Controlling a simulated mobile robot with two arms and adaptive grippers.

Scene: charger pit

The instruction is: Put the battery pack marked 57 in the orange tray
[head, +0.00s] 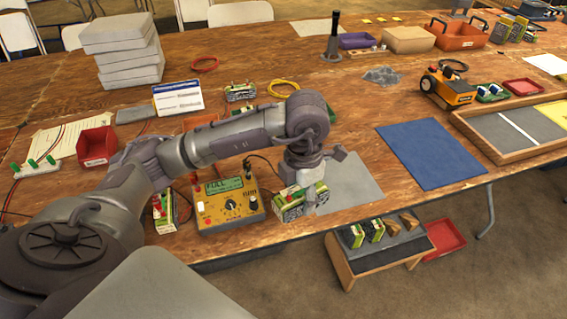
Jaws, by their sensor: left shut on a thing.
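My left gripper (308,190) is shut on a green and yellow battery pack (288,210), held beside the yellow tester, near the table's front edge. I cannot read a number on the pack. An orange tray with dark handles (459,37) stands at the back right, far from the gripper. Another orange-red tray (200,120) is partly hidden behind my left arm. My right gripper is not in view.
The yellow tester (229,203) shows "FULL" on its screen. A grey mat (350,182) and a blue mat (431,154) lie bare to the right. A red tray (97,146) is at left. A low stand with packs (385,255) is below the table edge.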

